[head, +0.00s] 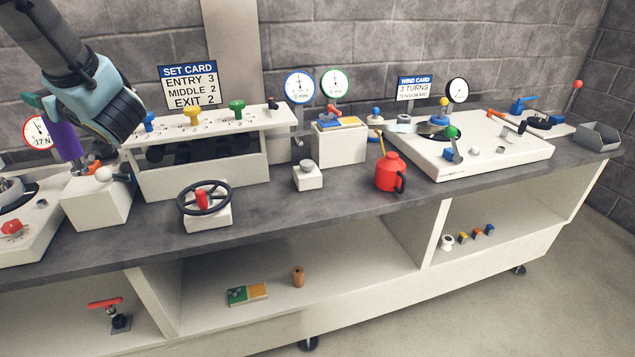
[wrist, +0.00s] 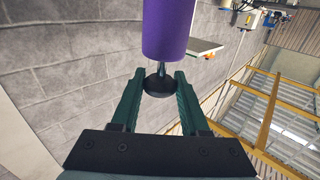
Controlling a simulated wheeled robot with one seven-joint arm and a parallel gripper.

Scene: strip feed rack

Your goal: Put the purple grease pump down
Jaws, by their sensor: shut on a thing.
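The purple grease pump (head: 65,142) is at the left of the head view, tilted slightly, its lower end just above or behind a white block (head: 97,202). I cannot tell if it touches anything. My gripper (head: 38,103) is at the pump's upper end, its green fingers partly hidden behind my wrist. In the wrist view the purple body (wrist: 167,28) stretches away from the fingertips (wrist: 160,79). The fingers are shut on the dark round knob (wrist: 160,84) at the pump's end.
A red oil can (head: 390,172) stands farther right. Bare grey worktop (head: 265,215) lies along the front edge, with open shelves below.

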